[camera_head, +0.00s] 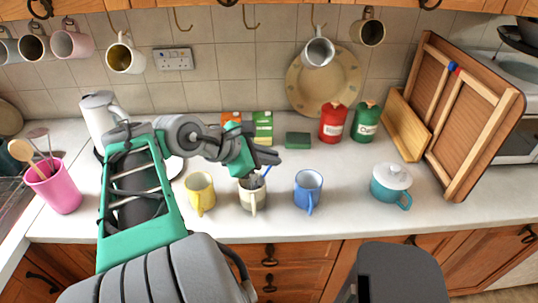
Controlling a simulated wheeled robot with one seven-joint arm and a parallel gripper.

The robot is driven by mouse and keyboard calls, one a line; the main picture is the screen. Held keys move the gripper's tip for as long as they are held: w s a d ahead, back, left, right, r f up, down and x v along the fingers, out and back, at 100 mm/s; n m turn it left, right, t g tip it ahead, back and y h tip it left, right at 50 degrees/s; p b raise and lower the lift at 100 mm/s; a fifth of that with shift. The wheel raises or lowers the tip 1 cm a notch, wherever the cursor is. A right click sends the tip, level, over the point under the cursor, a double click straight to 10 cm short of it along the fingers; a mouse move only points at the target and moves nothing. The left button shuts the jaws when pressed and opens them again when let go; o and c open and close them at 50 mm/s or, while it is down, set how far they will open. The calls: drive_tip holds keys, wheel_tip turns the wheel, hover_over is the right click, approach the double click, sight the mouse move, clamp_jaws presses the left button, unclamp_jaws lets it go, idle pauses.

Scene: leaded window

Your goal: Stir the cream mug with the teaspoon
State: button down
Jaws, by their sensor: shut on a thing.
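The cream mug (253,200) stands upright on the counter between a yellow mug and a blue mug. My gripper (260,176) is above its mouth, angled down. It is shut on a thin handle, which I take to be the teaspoon (267,170); a short bluish piece of it sticks out at the upper right of the jaws. The spoon's lower end is hidden by the gripper and the mug wall, so I cannot see how deep it sits or what the mug contains.
The yellow mug (201,194) is close on the left and the blue mug (308,191) on the right. A teal lidded pot (391,186) stands farther right. Red (333,122) and green (365,121) canisters and a sponge (298,140) are behind. Open counter lies between blue mug and pot.

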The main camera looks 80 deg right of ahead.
drive_tip(key=b, duration=0.1)
hover_over(253, 197)
drive_tip(key=s+d, duration=0.1)
drive_tip(key=d, duration=0.2)
drive_tip(key=shift+s+a+f, duration=0.1)
drive_tip(key=shift+f, duration=1.7)
drive_tip(key=shift+s+a+f, duration=0.1)
drive_tip(key=shift+f, duration=1.7)
drive_tip(key=shift+r, duration=0.1)
